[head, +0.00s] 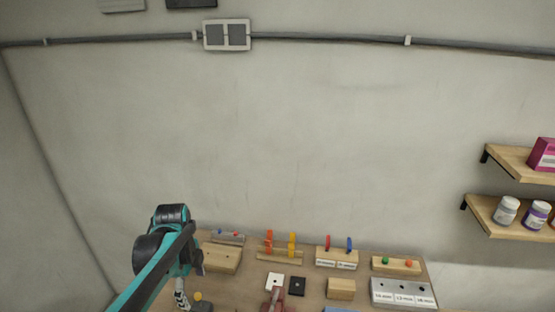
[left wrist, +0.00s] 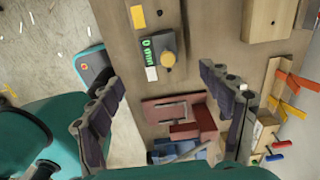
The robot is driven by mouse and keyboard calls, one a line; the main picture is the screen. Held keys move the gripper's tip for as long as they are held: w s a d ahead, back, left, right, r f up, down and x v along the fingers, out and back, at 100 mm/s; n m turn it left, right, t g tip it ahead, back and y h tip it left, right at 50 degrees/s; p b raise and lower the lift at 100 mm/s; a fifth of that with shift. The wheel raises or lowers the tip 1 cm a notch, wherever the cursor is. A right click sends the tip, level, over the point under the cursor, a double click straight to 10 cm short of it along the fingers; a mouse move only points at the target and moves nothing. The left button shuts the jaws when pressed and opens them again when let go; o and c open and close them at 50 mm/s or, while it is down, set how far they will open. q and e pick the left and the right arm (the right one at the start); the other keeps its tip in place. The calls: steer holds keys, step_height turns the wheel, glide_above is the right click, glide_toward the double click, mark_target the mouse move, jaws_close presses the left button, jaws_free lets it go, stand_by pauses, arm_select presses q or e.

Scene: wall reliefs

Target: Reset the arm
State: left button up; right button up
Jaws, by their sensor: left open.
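My left arm, teal and black, reaches in at the lower left of the head view. My right gripper is not in view.
Wooden blocks (head: 341,289), orange and yellow clips (head: 269,242), red and blue-handled pieces (head: 327,243) and a labelled hole block (head: 402,292) stand on the bench. Two shelves (head: 513,165) with bottles and a pink box are on the right. The wall above the bench is mostly clear.

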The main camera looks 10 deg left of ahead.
arm_select(q)
steer(key=s+d+f+n+t+b, duration=0.3)
steer(key=s+d+n+t+b, duration=0.3)
steer(key=n, duration=1.2)
steer(key=s+d+t, duration=0.1)
steer(key=s+d, duration=0.3)
steer(key=s, duration=0.1)
steer(key=shift+d+f, duration=0.2)
